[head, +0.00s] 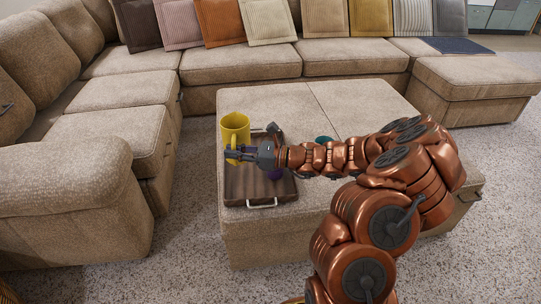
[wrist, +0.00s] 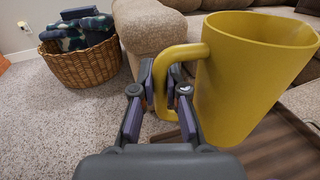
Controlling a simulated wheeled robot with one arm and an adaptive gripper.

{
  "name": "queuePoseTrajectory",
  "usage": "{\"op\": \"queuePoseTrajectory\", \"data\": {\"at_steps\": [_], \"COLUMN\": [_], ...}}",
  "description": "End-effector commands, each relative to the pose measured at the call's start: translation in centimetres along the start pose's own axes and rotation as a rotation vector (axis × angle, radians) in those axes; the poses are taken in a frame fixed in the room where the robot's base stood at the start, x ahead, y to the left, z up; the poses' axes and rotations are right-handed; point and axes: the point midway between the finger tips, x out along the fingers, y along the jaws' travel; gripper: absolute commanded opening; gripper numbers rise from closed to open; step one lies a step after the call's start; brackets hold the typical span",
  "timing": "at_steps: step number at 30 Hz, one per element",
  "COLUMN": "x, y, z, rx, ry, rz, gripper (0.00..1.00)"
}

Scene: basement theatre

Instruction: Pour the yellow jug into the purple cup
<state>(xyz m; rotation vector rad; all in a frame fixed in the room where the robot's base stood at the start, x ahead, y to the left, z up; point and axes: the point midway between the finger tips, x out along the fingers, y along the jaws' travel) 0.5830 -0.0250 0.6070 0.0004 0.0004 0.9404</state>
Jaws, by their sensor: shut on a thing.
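The yellow jug (head: 236,129) is at the left part of the tray in the head view, roughly upright with its mouth up. It fills the right of the wrist view (wrist: 250,80). My gripper (head: 236,154) is shut on the jug's handle; its fingers show around the handle in the wrist view (wrist: 168,88). I cannot tell whether the jug touches the tray. A small purple patch (head: 276,173), probably the purple cup, shows on the tray just below my gripper, mostly hidden by it.
The dark wooden tray (head: 245,191) with metal handles lies on a beige ottoman (head: 270,235). A teal object (head: 324,139) sits behind my arm. A sectional sofa (head: 240,63) with several cushions surrounds the left and back. A wicker basket (wrist: 80,65) stands on the carpet.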

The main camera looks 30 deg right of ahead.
Motion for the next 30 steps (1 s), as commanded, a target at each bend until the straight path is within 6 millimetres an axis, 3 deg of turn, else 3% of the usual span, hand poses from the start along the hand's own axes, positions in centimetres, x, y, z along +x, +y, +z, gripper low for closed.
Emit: {"op": "queuePoseTrajectory", "data": {"at_steps": [3,12,30], "x": [-2.2,-6.4,-11.8], "y": [0.8,3.7,8.8], "z": [-1.6,-4.8,-7.1], "rx": [-0.001,-0.002,-0.008], "ry": [-0.004,-0.003,-0.005], "rz": [-0.010,-0.013,-0.037], "gripper": [0.00,0.00,0.00]}}
